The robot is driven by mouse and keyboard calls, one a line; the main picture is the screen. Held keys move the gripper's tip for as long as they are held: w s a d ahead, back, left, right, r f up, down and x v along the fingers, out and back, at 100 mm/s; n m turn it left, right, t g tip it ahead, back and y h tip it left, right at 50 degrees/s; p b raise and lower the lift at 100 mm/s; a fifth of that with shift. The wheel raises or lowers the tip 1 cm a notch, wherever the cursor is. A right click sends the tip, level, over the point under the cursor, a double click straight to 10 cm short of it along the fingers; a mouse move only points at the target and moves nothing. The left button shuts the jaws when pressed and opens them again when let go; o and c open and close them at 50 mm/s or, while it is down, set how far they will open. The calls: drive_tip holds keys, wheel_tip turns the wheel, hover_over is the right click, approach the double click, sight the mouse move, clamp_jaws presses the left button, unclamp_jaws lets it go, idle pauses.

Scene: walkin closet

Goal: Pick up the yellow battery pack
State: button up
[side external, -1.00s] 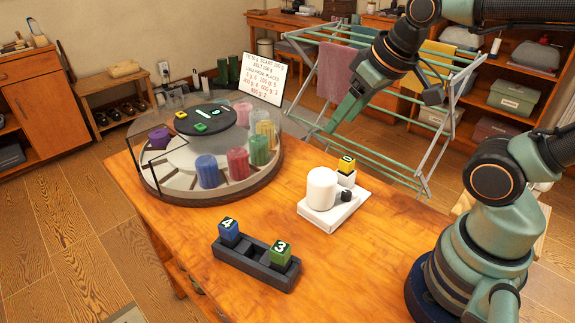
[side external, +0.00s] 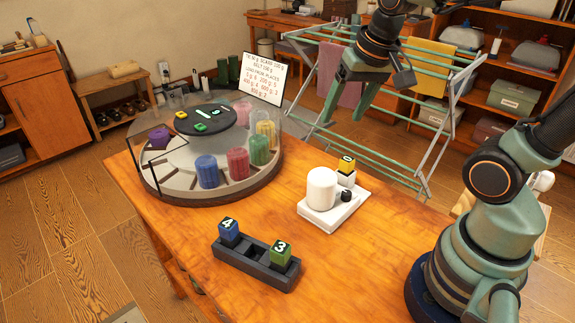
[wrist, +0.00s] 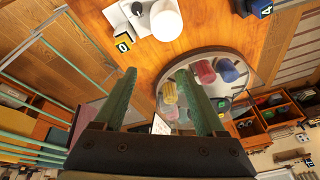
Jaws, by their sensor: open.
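The yellow battery pack (side external: 346,164), with a dark face marked 0, stands upright in a small white socket on the white device (side external: 334,215). In the wrist view the yellow pack (wrist: 123,43) shows at upper left, beside the white cylinder (wrist: 165,22). My gripper (side external: 343,116) is open and empty, in the air above and behind the device in the side view. In the wrist view my gripper (wrist: 157,74) has its two fingers wide apart, and the pack lies beyond the left fingertip, apart from it.
A dark holder (side external: 255,264) carries a blue pack (side external: 228,231) marked 4 and a green pack (side external: 280,253) marked 3. A round carousel (side external: 212,195) with several coloured cylinders stands at left. A drying rack (side external: 408,172) is behind the table.

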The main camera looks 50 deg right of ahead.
sight(348, 159)
drive_tip(key=w+d+f+m+g, duration=0.4)
drive_tip(key=d+f+m, duration=0.2)
drive_tip(key=d+m, duration=0.45)
drive_tip(key=shift+m, duration=0.95)
drive_tip(key=f, duration=0.2)
drive_tip(key=a+f, duration=0.1)
drive_tip(key=f, duration=0.4)
drive_tip(key=shift+s+a, duration=0.15)
drive_tip(key=shift+a, duration=0.15)
drive_tip(key=shift+s+f, duration=0.15)
drive_tip(key=shift+f, duration=1.15)
drive_tip(key=shift+s+f, duration=0.15)
drive_tip(key=shift+f, duration=1.15)
clamp_jaws()
